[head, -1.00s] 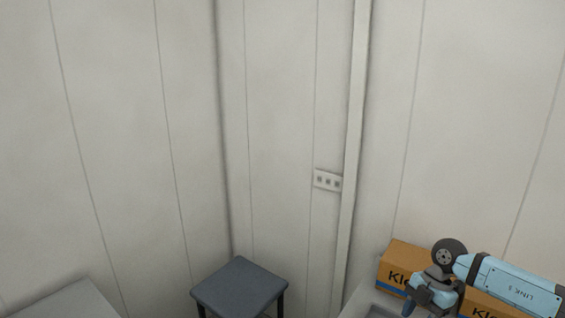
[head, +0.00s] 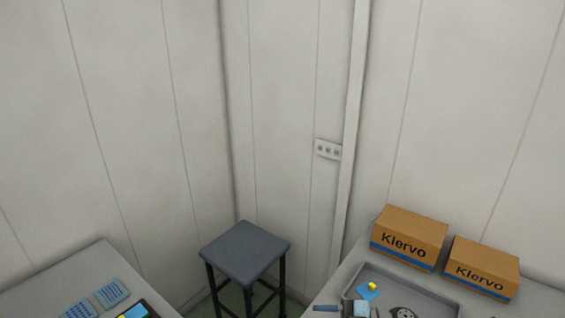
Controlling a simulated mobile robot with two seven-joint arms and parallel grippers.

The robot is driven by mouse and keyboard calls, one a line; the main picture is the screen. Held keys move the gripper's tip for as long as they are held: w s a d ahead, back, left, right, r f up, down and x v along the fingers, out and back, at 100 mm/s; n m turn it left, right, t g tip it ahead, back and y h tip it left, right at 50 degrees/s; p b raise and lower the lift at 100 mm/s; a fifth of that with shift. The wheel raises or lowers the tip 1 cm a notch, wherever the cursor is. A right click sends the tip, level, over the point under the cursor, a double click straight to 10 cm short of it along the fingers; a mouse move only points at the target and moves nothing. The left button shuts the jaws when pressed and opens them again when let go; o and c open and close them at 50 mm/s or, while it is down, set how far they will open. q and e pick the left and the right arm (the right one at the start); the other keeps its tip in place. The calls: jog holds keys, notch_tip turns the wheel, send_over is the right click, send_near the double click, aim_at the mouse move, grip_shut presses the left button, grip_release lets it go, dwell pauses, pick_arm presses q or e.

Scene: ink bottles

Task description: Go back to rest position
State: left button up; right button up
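My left gripper is not in view. A small yellow item (head: 372,286) sits on a blue card (head: 367,292) in the grey tray (head: 440,293) on the right table.
Two brown Klervo boxes (head: 409,238) (head: 482,268) stand behind the tray. A dark stool (head: 245,250) stands in the corner between the tables. The left table (head: 75,272) holds blue cards (head: 112,293) and a dark, cut-off object with yellow. The left table's back is clear.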

jog(key=s+d+f+m+t+h+p, duration=0.2)
jog(key=s+d+f+m+t+h, duration=0.2)
jog(key=m, duration=0.6)
jog(key=s+d+f+m+t+h+p, duration=0.2)
jog(key=s+d+f+m+t+h, duration=0.3)
jog(key=s, duration=0.8)
notch_tip(320, 180, down, 4)
jog(key=d+m+h, duration=0.2)
jog(key=m+h, duration=0.3)
jog(key=shift+s+d+f+m+h, duration=0.2)
jog(key=shift+m+h, duration=0.1)
jog(key=shift+m, duration=0.1)
jog(key=shift+c, duration=0.4)
